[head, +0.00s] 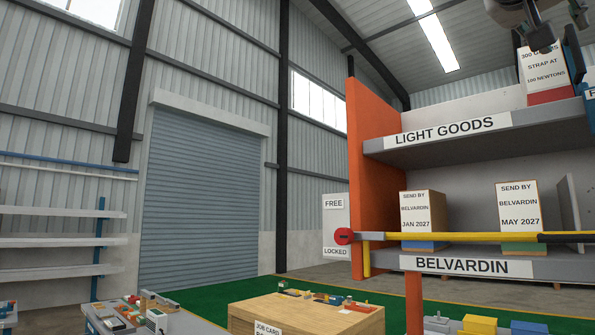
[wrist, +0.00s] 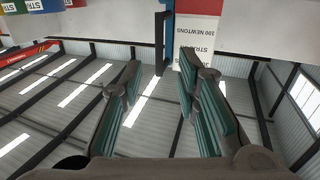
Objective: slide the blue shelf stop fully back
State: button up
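A blue piece at the right edge of the upper shelf (head: 480,142) looks like the shelf stop (head: 589,98). It is cut off by the picture's edge, and only a letter F shows on it. In the wrist view a blue strip (wrist: 169,24) stands beside the white strap-label box (wrist: 196,30); I cannot tell how far back it is. My gripper (head: 540,38) is at the top right, in front of the box.
The strap-label box (head: 541,72) stands on the upper shelf. An orange upright (head: 372,170) bounds the rack on the left. A yellow bar (head: 450,236) crosses the lower shelf, before two labelled boxes. A wooden crate (head: 310,315) stands in front.

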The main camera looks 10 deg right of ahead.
aim_at(574, 47)
jog(key=p+x, duration=0.2)
jog(key=x, duration=0.7)
jog(key=shift+d+p, duration=0.15)
jog(key=shift+p, duration=0.15)
grip_shut()
